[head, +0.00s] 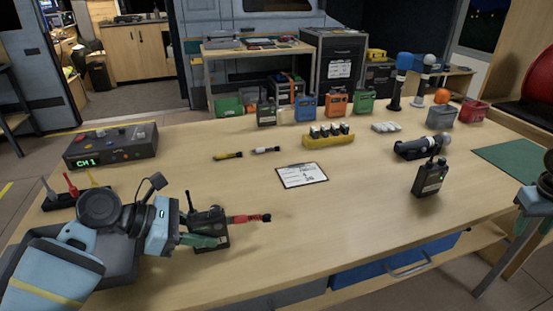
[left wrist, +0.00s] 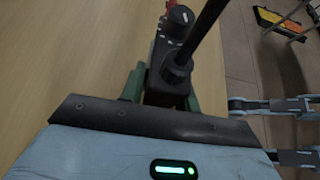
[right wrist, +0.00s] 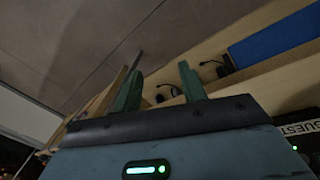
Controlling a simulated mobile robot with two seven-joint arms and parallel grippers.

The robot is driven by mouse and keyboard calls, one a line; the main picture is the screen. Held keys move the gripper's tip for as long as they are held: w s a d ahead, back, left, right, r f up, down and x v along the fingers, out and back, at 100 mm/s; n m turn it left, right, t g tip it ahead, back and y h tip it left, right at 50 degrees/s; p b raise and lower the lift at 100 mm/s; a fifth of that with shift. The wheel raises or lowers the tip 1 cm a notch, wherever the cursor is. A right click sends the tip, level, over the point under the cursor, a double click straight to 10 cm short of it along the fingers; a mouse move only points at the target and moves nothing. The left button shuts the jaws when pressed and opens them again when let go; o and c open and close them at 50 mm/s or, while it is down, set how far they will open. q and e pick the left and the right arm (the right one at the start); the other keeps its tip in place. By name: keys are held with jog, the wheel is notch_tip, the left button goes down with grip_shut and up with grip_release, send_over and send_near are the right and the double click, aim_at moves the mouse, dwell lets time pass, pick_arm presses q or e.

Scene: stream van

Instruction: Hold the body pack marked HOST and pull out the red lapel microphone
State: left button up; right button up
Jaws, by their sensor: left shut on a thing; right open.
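A dark body pack (head: 208,222) with a short antenna stands on the table at the front left. My left gripper (head: 205,241) is shut around it, and the left wrist view shows the pack (left wrist: 168,88) between the green fingers. Its label is not readable. The red lapel microphone (head: 246,219) with a dark tip sticks out from the pack's right side. A second body pack (head: 429,180) stands at the right; the right wrist view shows a pack (right wrist: 297,128) reading GUEST at its edge. My right gripper (right wrist: 160,88) is open and empty, beyond the table's right front edge.
A control box (head: 110,145) showing CH 1 stands at the left. A yellow battery holder (head: 328,140), a handheld microphone (head: 425,146) in a cradle and a green mat (head: 515,160) lie farther back or right. The table's front middle is clear.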

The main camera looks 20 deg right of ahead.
jog(key=w+a+r+m+t+y, duration=0.1)
jog(key=w+a+r+m+y, duration=0.1)
jog(key=w+a, duration=0.3)
jog(key=w+a+r+m+t+y, duration=0.1)
jog(key=w+a+r+m+y, duration=0.15)
jog(key=a, duration=0.45)
jog(key=n+g+y, duration=0.2)
jog(key=n, duration=2.6)
send_near(252, 215)
jog(key=shift+x, duration=4.25)
jog(key=shift+c, duration=0.3)
grip_shut()
